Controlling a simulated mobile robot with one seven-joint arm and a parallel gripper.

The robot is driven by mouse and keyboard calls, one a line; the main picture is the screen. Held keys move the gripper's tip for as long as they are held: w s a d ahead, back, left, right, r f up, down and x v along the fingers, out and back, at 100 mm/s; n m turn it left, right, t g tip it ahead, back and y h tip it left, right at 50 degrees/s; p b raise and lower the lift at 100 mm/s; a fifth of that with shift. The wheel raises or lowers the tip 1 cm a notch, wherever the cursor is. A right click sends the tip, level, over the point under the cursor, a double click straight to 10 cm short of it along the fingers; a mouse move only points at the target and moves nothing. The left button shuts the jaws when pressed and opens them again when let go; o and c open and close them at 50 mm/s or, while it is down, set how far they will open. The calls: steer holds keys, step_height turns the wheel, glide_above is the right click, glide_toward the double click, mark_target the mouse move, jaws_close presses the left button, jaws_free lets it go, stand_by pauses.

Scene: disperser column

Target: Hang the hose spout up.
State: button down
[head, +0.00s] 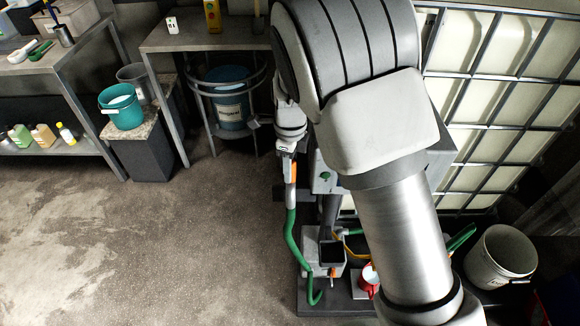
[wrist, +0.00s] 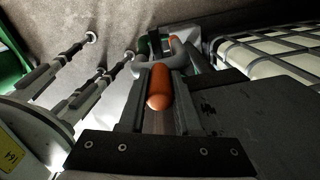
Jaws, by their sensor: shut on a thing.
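My gripper (head: 287,147) is seen from above beside the grey column, partly hidden by my arm in the head view. It is shut on the hose spout, whose orange part (head: 294,171) shows just below the jaws. In the wrist view the orange rounded spout part (wrist: 159,90) lies between the two dark fingers. The green hose (head: 291,235) hangs from the spout and curves down to the base of the column. A grey box with a green button (head: 325,175) is right of the spout. I cannot make out a hanger for the spout.
A dark square cup (head: 331,252) and a red pot (head: 369,274) sit low by the column. A white bucket (head: 497,258) stands at right, before a caged white tank (head: 495,45). Benches and a teal bucket (head: 122,108) are at left. The floor at left is clear.

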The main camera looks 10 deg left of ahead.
steer(key=shift+f, duration=0.3)
stand_by(0.5)
steer(key=c, duration=0.5)
jaws_free()
step_height(320, 180, up, 17)
steer(key=shift+r+p, duration=0.2)
steer(key=shift+p, duration=0.15)
